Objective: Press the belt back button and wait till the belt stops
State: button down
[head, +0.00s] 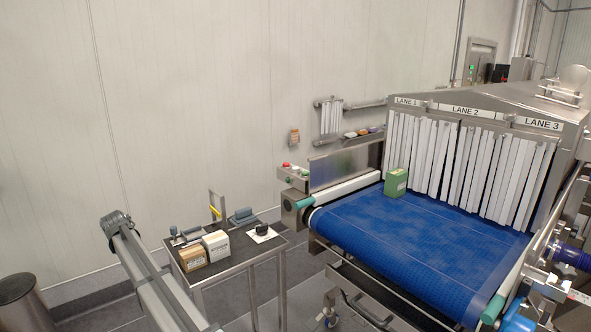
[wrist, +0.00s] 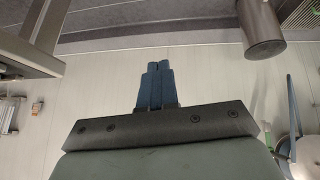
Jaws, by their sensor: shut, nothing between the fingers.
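A small control box (head: 293,175) with a red button (head: 285,164) and green ones stands at the left end of the conveyor. I cannot read its labels, so I cannot tell which is the belt back button. The blue belt (head: 410,240) runs up to the white strip curtain under the lane signs. A green box (head: 396,183) stands on the belt in front of the lane 1 strips. My gripper (wrist: 158,68) shows in the wrist view with its blue fingers shut and empty, touching nothing. I cannot make it out in the head view.
A dark-topped side table (head: 265,246) left of the conveyor holds a brown box (head: 192,257), a white box (head: 216,244) and small tools. A dark bin (head: 18,300) stands at the lower left. A wall rail and shelf (head: 362,137) are behind the belt.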

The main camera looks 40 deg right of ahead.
jog(key=w+d+r+t, duration=0.1)
jog(key=w+d+r, duration=0.1)
jog(key=r, duration=0.4)
jog(key=w+d+r, duration=0.2)
jog(key=w+r, duration=0.1)
jog(key=r, duration=0.4)
notch_tip(320, 180, up, 22)
jog(key=m+t+y, duration=0.1)
jog(key=m+y, duration=0.1)
jog(key=m, duration=0.6)
send_over(298, 168)
jog(key=shift+a, duration=0.1)
jog(key=shift+f, duration=0.2)
jog(key=shift+f, duration=4.25)
jog(key=shift+f, duration=0.1)
